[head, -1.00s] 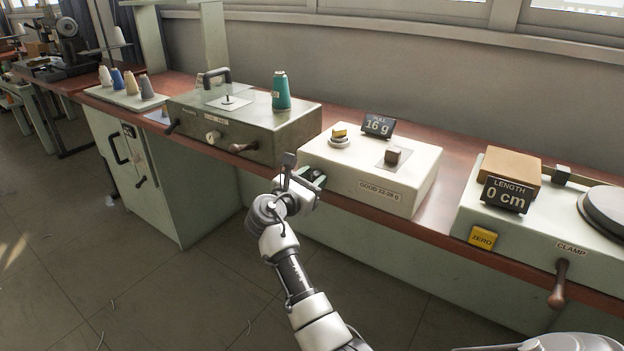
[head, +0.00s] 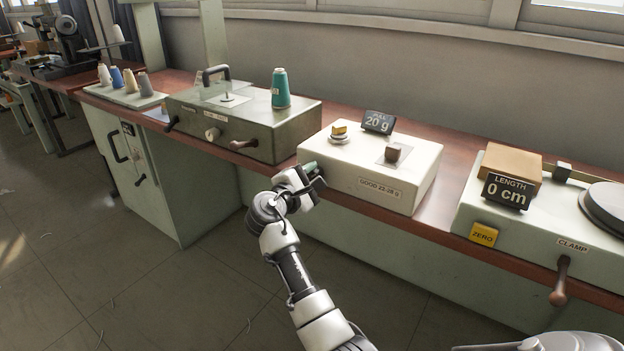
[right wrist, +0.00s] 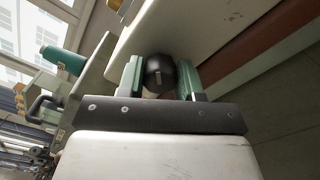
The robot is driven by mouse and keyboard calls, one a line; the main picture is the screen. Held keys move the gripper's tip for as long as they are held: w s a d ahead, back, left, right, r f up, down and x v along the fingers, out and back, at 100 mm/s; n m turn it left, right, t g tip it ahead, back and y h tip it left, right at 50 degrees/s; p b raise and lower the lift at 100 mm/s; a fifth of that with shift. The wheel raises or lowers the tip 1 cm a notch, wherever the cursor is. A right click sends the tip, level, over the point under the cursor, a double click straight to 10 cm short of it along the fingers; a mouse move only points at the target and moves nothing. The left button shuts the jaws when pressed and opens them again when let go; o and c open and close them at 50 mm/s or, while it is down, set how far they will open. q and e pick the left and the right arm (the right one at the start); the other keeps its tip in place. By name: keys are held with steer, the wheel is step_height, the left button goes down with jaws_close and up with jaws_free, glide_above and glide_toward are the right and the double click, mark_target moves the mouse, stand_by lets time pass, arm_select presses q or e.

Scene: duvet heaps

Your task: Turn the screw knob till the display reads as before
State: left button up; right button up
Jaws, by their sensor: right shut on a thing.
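The cream box (head: 352,180) on the bench has a small dark display (head: 377,122) reading 20 g and a front label that looks like "GOOD 22-28 g". My right gripper (head: 312,170) is at the left end of its front face. In the right wrist view the green-padded fingers are shut on a dark round screw knob (right wrist: 159,76) with a pale mark on its face. In the head view the gripper hides the knob. My left gripper is not in view.
To the left stands a grey-green box (head: 240,135) with a teal thread cone (head: 281,90). To the right is a length device (head: 520,235) reading 0 cm, with a yellow ZERO button (head: 482,235) and a clamp lever (head: 560,280). Open floor lies in front.

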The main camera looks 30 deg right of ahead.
steer(key=m+b, duration=0.1)
steer(key=m, duration=0.2)
steer(key=shift+f, duration=0.1)
steer(key=shift+m+b, duration=0.3)
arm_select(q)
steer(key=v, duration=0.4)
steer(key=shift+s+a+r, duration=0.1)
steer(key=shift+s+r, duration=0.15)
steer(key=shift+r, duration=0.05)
arm_select(e)
steer(key=shift+m, duration=0.5)
steer(key=o, duration=0.9)
